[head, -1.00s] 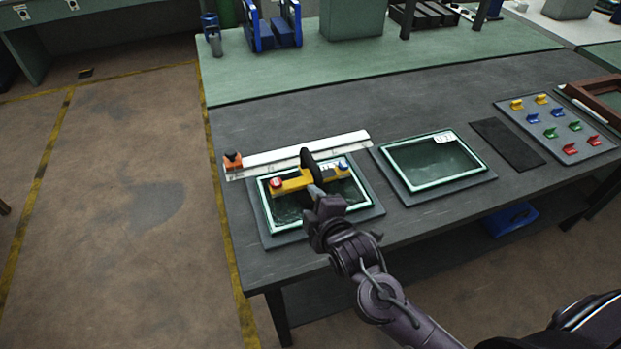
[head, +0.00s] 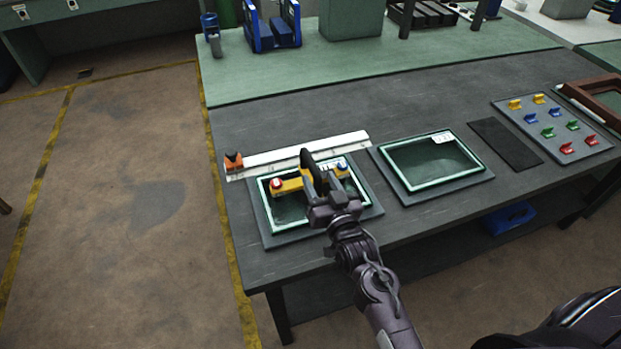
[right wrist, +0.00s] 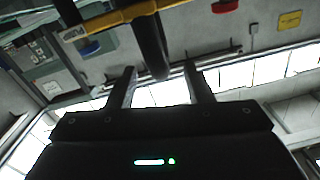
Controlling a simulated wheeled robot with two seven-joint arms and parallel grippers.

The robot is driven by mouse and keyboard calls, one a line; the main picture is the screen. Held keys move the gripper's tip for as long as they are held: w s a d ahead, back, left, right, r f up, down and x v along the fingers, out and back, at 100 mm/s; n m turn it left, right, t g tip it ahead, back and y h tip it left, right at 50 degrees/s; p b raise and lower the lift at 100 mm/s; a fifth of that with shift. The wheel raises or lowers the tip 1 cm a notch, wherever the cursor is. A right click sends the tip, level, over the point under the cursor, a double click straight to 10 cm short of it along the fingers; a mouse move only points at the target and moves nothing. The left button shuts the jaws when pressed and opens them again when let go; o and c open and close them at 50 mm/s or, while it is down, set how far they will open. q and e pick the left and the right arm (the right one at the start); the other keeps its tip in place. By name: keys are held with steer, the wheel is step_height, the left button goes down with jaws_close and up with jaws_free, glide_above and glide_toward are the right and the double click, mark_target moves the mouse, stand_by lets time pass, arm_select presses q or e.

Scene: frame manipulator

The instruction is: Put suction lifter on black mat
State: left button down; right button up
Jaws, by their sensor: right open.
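The suction lifter (head: 287,185) is a yellow bar with a dark upright handle, a red knob at its left end and a blue one at its right. It lies over the left green-rimmed glass frame (head: 283,232), its middle partly hidden by my right gripper (head: 318,182). In the right wrist view the open fingers of this gripper (right wrist: 163,75) stand on either side of the lifter's dark handle (right wrist: 150,45), apart from it. The black mat (head: 505,143) lies flat and empty, right of the second glass frame. My left gripper is not in view.
The second green-rimmed frame (head: 435,165) stands between the lifter and the mat. A white ruler-like strip (head: 300,150) with an orange end lies behind the lifter. A panel of coloured clips (head: 553,125) lies right of the mat.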

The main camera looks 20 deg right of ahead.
mark_target(315, 171)
steer(key=w+p, duration=0.1)
steer(key=w, duration=0.1)
steer(key=w+p, duration=0.1)
steer(key=w, duration=0.2)
steer(key=shift+w+a+r, duration=0.1)
steer(key=shift+w+r, duration=0.1)
steer(key=shift+w, duration=0.05)
steer(key=shift+w+f, duration=0.15)
steer(key=shift+w, duration=0.25)
steer(key=shift+s, duration=0.1)
jaws_close()
